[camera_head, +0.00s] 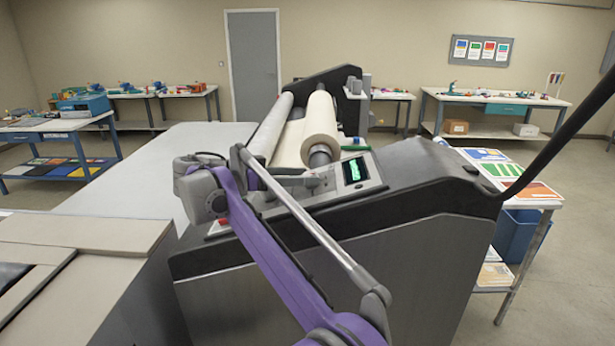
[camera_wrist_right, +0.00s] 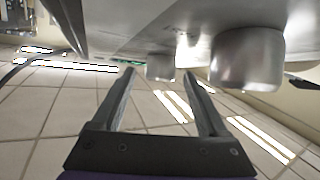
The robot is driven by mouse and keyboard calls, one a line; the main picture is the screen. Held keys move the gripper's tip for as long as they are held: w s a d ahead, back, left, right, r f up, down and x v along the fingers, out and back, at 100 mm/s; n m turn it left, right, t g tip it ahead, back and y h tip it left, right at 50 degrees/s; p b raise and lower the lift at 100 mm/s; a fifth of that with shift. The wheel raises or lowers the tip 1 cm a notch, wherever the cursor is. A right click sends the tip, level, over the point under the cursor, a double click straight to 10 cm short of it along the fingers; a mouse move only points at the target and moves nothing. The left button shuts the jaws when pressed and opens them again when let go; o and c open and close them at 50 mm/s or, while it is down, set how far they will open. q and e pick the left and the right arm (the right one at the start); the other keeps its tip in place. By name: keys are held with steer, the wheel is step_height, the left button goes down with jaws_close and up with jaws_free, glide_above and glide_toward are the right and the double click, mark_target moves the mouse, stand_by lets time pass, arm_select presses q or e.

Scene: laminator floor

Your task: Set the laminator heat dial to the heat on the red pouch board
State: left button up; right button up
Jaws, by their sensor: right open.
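The laminator (camera_head: 330,270) is a large dark grey machine with a white roll (camera_head: 320,120). Its panel carries a lit green display (camera_head: 355,171); its reading is too small to tell. My right gripper (camera_head: 314,181) is at the panel, left of the display. In the right wrist view its open fingers (camera_wrist_right: 163,76) point at a small silver knob (camera_wrist_right: 160,66), which shows between the fingertips. Whether they touch it is unclear. A larger silver knob (camera_wrist_right: 247,60) is to the right. I cannot tell which is the heat dial. Four-colour wall cards include a red one (camera_head: 489,49), too small to read.
A table on the right holds colored sheets, one orange-red (camera_head: 533,191), with a blue bin (camera_head: 522,235) beneath. A large pale table (camera_head: 150,160) extends behind the laminator on the left. A black cable or bar (camera_head: 560,130) crosses the right side. Workbenches line the far wall.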

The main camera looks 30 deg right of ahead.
steer(key=v, duration=0.9)
steer(key=shift+f, duration=0.1)
